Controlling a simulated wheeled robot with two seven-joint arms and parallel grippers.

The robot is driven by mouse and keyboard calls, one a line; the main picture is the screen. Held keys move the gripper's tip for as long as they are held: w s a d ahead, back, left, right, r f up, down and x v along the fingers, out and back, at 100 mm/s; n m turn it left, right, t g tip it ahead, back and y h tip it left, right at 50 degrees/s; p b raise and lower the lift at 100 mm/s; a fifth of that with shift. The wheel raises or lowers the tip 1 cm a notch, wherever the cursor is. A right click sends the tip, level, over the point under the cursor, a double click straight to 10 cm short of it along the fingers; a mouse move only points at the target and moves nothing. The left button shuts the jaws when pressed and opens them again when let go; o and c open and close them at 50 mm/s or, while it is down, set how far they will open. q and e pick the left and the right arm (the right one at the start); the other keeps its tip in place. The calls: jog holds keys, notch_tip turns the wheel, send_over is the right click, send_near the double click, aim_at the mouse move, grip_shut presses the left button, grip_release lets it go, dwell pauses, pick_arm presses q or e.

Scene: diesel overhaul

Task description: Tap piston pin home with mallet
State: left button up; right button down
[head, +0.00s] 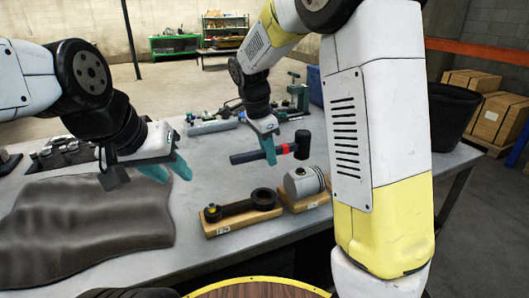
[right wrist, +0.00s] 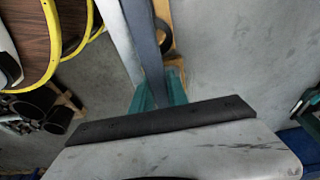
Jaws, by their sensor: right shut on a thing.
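In the right wrist view the dark handle (right wrist: 150,60) runs between the teal fingers (right wrist: 158,90). My left gripper (head: 168,170) is open and empty above the table's left part.
A dark connecting rod (head: 240,206) lies on a labelled wooden block (head: 232,226) left of the piston. A grey cloth (head: 90,225) covers the table's (head: 215,165) left front. Teal-and-grey tools (head: 210,125) stand at the back. A black bin (head: 452,112) is at the right.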

jog(key=shift+d, duration=0.1)
jog(key=shift+f, duration=0.1)
jog(key=x, duration=0.4)
jog(key=a+x, duration=0.1)
jog(key=x, duration=0.1)
jog(key=shift+s+a, duration=0.1)
jog(key=shift+s, duration=0.15)
jog(key=v, duration=0.2)
jog(key=d+v, duration=0.1)
jog(key=v, duration=0.4)
jog(key=shift+w+d, duration=0.2)
jog(key=shift+w, duration=0.1)
